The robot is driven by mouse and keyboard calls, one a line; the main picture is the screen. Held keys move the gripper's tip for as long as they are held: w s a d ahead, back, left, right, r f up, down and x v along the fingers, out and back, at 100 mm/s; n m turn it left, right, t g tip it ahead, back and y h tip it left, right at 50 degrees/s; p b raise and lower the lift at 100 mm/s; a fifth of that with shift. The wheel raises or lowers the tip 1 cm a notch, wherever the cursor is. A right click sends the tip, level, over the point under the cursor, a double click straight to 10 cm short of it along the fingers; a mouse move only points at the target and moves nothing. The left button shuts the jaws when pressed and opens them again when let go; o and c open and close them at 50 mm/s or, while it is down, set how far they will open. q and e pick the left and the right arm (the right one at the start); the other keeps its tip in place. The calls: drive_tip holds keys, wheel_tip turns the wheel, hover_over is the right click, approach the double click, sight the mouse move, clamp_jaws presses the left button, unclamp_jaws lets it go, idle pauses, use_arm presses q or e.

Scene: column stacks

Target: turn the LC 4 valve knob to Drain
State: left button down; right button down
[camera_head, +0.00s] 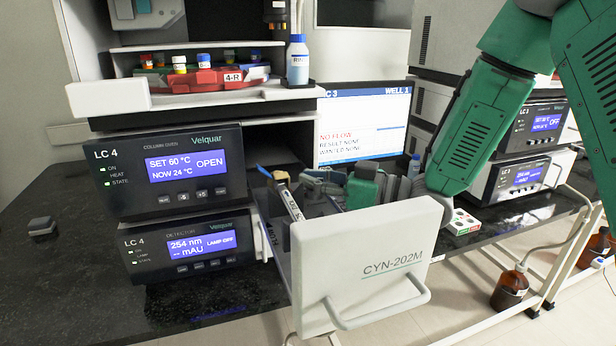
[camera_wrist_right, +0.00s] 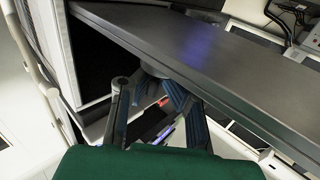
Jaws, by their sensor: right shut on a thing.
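The LC 4 stack stands at left in the head view, with its column oven (camera_head: 180,168) reading OPEN and its detector (camera_head: 190,245) below. In the right wrist view my right gripper (camera_wrist_right: 150,88) is shut on a grey rounded part, apparently the valve knob (camera_wrist_right: 153,69), under a dark slab edge. The knob's marking and its Drain position cannot be read. My left gripper is not in view.
A monitor (camera_head: 362,125) reading NO FLOW stands behind my right arm. A bottle (camera_head: 298,60) and a red rack (camera_head: 205,80) are above the oven. More LC units (camera_head: 535,125) stand at right. The black bench (camera_head: 60,285) is mostly clear at left.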

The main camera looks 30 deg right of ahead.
drive_tip(key=n+g+y+p, duration=0.2)
drive_tip(key=g+y, duration=0.1)
drive_tip(key=shift+d+n, duration=0.35)
drive_tip(key=shift+n, duration=0.05)
drive_tip(key=n+g+y+p, duration=0.2)
drive_tip(key=n+g+y, duration=0.1)
drive_tip(key=g, duration=0.2)
drive_tip(key=shift+n, duration=0.3)
drive_tip(key=n+g+y, duration=0.1)
drive_tip(key=g, duration=0.1)
drive_tip(key=shift+f+n+g, duration=0.1)
drive_tip(key=shift+n+g, duration=0.3)
drive_tip(key=n+g, duration=0.1)
drive_tip(key=g, duration=0.1)
drive_tip(key=n+g, duration=0.2)
drive_tip(key=g, duration=0.1)
drive_tip(key=shift+n+g+y, duration=0.3)
drive_tip(key=n+g, duration=0.2)
drive_tip(key=g, duration=0.1)
drive_tip(key=shift+d+p, duration=0.1)
drive_tip(key=shift+p, duration=0.25)
drive_tip(key=shift+n+g+h, duration=0.7)
drive_tip(key=shift+n+g, duration=0.1)
drive_tip(key=shift+g, duration=0.4)
drive_tip(key=shift+g, duration=0.3)
